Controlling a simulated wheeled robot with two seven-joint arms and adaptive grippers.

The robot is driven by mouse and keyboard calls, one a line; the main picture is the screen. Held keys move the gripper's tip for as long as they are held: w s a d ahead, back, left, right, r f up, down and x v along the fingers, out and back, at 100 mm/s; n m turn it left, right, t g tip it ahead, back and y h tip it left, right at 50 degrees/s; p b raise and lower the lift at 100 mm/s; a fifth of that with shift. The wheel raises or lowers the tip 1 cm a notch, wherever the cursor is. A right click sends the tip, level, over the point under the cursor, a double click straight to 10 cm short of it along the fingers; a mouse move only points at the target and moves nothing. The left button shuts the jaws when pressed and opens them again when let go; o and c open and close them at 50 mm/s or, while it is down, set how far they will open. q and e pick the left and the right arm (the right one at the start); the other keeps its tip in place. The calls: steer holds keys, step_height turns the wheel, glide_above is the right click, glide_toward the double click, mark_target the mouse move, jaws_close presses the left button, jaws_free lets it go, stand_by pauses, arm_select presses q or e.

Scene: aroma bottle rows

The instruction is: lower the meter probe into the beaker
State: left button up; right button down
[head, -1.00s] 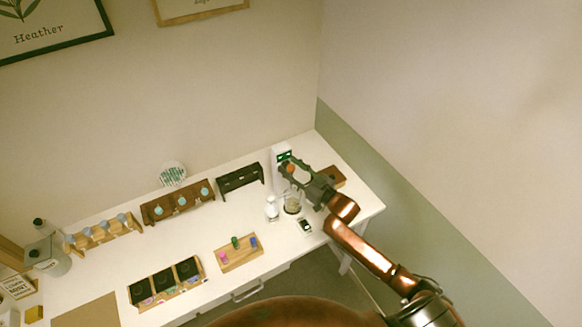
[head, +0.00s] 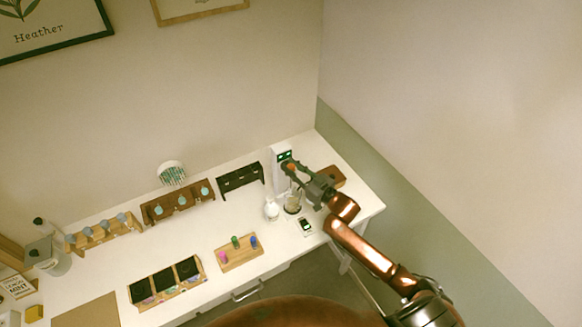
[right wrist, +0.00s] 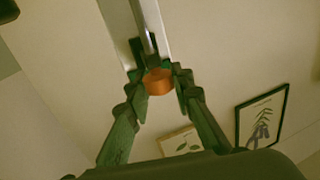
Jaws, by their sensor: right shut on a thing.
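My right gripper (head: 290,170) is at the white meter (head: 281,156), which stands at the back right of the table and has a green display. In the right wrist view, my right gripper (right wrist: 160,84) is shut on an orange part (right wrist: 159,82), which I take to be the meter probe's grip. The probe's lower part is hard to make out. The glass beaker (head: 293,204), with brownish contents, stands just below the gripper and in front of the meter. I cannot tell whether the probe tip is inside it. My left gripper does not show.
A white flask (head: 271,209) stands left of the beaker, and a small dark-topped device (head: 305,226) lies in front. A dark rack (head: 240,180), a brown bottle rack (head: 178,204) and a wooden tray with coloured pegs (head: 239,254) are to the left. A brown block is behind my arm.

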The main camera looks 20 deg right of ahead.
mark_target(291, 180)
steer(key=shift+f, duration=0.1)
step_height(291, 180, down, 7)
steer(key=b, duration=0.3)
steer(key=shift+f+b, duration=0.15)
steer(key=shift+b, duration=0.2)
steer(key=c, duration=1.7)
jaws_free()
steer(key=shift+o, duration=0.2)
steer(key=v, duration=1.2)
steer(key=shift+c, duration=0.4)
